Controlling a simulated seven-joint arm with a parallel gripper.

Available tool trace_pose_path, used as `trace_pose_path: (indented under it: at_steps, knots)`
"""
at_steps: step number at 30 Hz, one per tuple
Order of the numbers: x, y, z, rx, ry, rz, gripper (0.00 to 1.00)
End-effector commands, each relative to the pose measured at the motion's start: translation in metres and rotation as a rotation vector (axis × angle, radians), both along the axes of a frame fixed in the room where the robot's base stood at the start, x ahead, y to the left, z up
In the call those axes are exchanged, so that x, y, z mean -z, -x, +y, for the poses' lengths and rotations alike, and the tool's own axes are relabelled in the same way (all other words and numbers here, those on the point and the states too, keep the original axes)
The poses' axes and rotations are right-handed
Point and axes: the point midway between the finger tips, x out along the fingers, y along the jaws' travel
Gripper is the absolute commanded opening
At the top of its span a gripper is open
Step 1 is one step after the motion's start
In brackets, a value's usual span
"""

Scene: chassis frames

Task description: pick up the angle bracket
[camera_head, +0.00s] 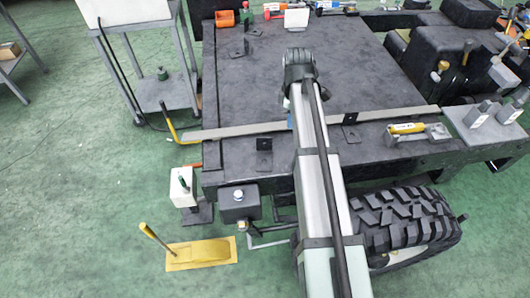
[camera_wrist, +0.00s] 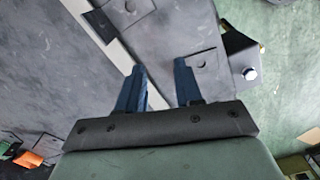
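A dark angle bracket (camera_head: 264,145) sits on the near left of the dark workbench top, left of my arm, with a flat foot and a short upright plate. In the wrist view what looks like the same bracket (camera_wrist: 204,66) lies just beyond the right fingertip. A second dark bracket (camera_head: 350,119) stands by the long flat bar, right of my arm; it seems to show at the top of the wrist view (camera_wrist: 100,25). My gripper (camera_wrist: 158,66) has its two blue fingers apart with nothing between them. In the head view my arm hides most of it.
A long grey bar (camera_head: 235,130) crosses the workbench (camera_head: 340,62). A yellow-handled tool (camera_head: 406,128) lies at right. The middle of the bench is clear.

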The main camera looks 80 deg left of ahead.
Motion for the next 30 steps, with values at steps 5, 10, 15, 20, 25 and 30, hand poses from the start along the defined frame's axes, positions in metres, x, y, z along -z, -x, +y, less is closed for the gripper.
trace_pose_path:
  at_steps: [5, 10, 15, 20, 25, 30]
  knots:
    - [-0.014, 0.057, 0.005, -0.133, 0.006, 0.02, 0.35]
    - [-0.016, 0.078, 0.005, -0.183, 0.01, 0.027, 0.35]
    - [0.003, 0.079, 0.005, -0.187, 0.012, 0.028, 0.35]
    - [0.03, 0.079, 0.004, -0.186, 0.012, 0.028, 0.35]
    - [0.054, 0.079, 0.005, -0.185, 0.011, 0.027, 0.35]
    - [0.066, 0.079, 0.005, -0.185, 0.01, 0.028, 0.35]
